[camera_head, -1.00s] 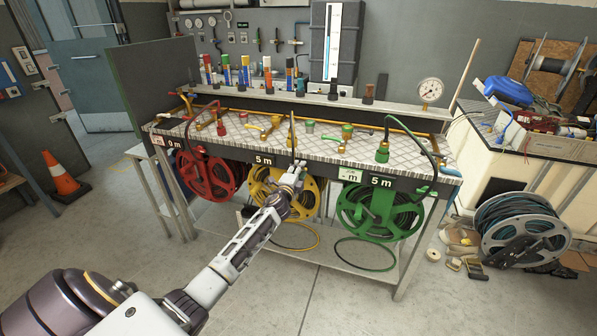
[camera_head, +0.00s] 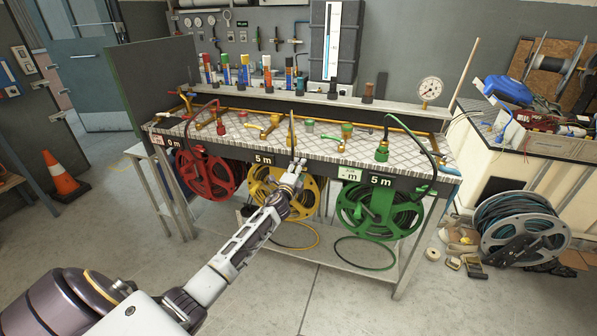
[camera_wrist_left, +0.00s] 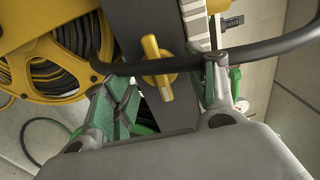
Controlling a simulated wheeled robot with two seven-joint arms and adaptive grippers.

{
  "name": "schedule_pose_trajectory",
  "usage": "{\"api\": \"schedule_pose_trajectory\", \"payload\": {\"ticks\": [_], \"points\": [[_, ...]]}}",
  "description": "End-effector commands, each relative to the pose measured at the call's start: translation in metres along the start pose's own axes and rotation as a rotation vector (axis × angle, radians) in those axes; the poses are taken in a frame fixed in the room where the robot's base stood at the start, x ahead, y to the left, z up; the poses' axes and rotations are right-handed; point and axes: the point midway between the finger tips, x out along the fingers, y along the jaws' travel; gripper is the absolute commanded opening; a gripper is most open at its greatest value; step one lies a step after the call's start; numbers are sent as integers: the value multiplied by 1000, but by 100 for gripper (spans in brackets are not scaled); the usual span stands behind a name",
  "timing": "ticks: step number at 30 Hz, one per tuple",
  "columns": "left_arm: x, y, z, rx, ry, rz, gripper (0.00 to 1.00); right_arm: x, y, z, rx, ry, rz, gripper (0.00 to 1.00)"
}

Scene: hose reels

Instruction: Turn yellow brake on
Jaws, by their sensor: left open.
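The yellow reel (camera_head: 258,186) hangs under the front of the bench, between a red and a green reel; its rim also shows in the left wrist view (camera_wrist_left: 40,50). A yellow knob (camera_wrist_left: 157,68), which looks like the brake, sits on a dark upright panel beside the reel in the left wrist view. In the head view I cannot make it out behind my gripper. My left gripper (camera_head: 298,166) is in front of the yellow reel's upper right side. In the left wrist view its open fingers (camera_wrist_left: 171,88) stand either side of the knob; contact cannot be told. My right gripper is not in view.
A dark hose (camera_wrist_left: 250,52) crosses the wrist view close to the knob and fingers. The red reel (camera_head: 207,176) and green reel (camera_head: 380,210) flank the yellow one. The bench top (camera_head: 325,150) carries pipes and valves. The floor in front is clear.

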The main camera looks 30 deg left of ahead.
Motion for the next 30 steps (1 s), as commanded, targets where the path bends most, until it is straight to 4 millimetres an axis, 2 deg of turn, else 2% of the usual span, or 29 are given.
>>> {"api": "schedule_pose_trajectory", "payload": {"ticks": [14,30], "points": [[-8,0,0,0,-1,0,57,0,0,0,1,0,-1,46],[-50,0,0,-1,0,0,57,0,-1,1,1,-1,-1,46]]}}
